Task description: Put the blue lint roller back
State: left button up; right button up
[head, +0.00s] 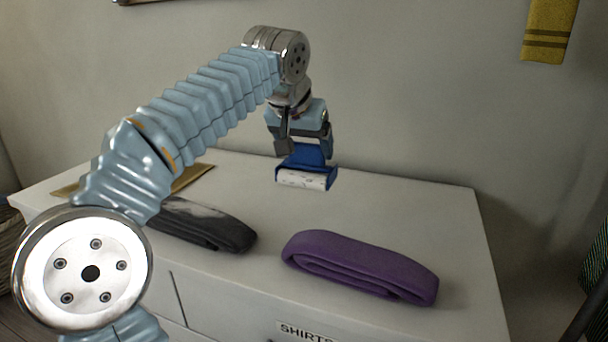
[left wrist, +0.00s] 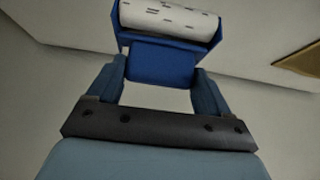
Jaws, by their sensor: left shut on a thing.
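The blue lint roller (head: 306,168) has a blue body and a white roll with dark specks. My left gripper (head: 301,148) is shut on it and holds it over the back part of the white dresser top (head: 375,200). The roll hangs lowest in the head view. In the left wrist view the lint roller (left wrist: 165,58) sits between the two fingers of my left gripper (left wrist: 160,82). I cannot tell from the head view how high it is above the top. My right gripper is not in view.
A folded purple cloth (head: 360,265) lies on the dresser's front right. A folded dark grey cloth (head: 205,226) lies to its left. A flat tan item (head: 192,176) lies at the back left, partly behind my arm. A drawer label reads SHIRTS (head: 306,332). A yellow towel (head: 549,30) hangs at upper right.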

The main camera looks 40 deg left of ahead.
aim_at(304, 154)
pick_arm(q)
jog(key=f, duration=0.1)
jog(key=w+a+f, duration=0.1)
jog(key=f, duration=0.1)
jog(key=shift+w+a, duration=0.25)
jog(key=f, duration=0.2)
jog(key=w+a+f, duration=0.1)
jog(key=shift+a+f+b, duration=0.1)
jog(key=shift+f+b, duration=0.3)
jog(key=shift+f, duration=0.4)
jog(key=shift+f, duration=0.1)
jog(key=o, duration=0.9)
jog(key=shift+s+r, duration=0.1)
jog(key=shift+r, duration=0.25)
jog(key=p+v, duration=0.1)
jog(key=v, duration=1)
jog(key=shift+s+r, duration=0.15)
jog(key=shift+s, duration=0.1)
